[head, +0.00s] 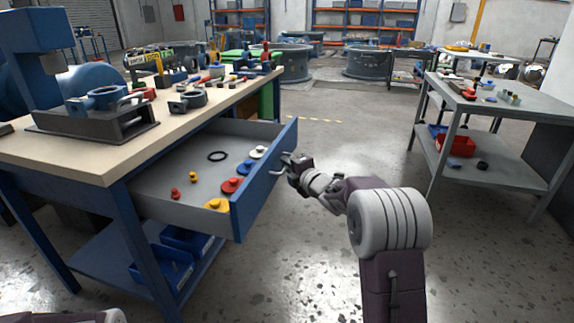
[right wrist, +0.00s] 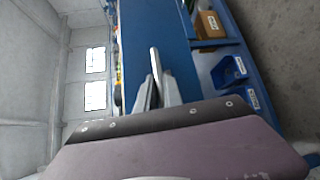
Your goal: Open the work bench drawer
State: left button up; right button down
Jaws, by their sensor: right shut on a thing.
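The work bench (head: 120,158) stands at the left with its drawer (head: 180,198) pulled well out. The drawer's blue front panel (head: 265,182) faces right and carries a metal handle (head: 280,165). My right gripper (head: 288,164) is at that handle and is shut on it. In the right wrist view the handle (right wrist: 155,62) shows as a pale bar between the fingers, with the blue panel (right wrist: 150,22) behind it. Inside the drawer lie a black ring, red, yellow and white discs and small knobs. My left gripper is not in view; only a bit of my left arm shows at the bottom left.
A grey vise-like fixture (head: 95,125) and valve parts stand on the bench top. Blue bins (head: 162,268) sit on the shelf below the drawer. A grey metal table (head: 505,112) with a red bin (head: 456,145) stands at the right. The floor between them is clear.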

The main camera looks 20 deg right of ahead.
jog(key=c, duration=1.8)
grip_release()
jog(key=shift+o, duration=0.2)
jog(key=shift+s, duration=0.1)
jog(key=p+v, duration=0.3)
jog(key=v, duration=0.5)
jog(key=shift+s, duration=0.4)
jog(key=shift+d, duration=0.1)
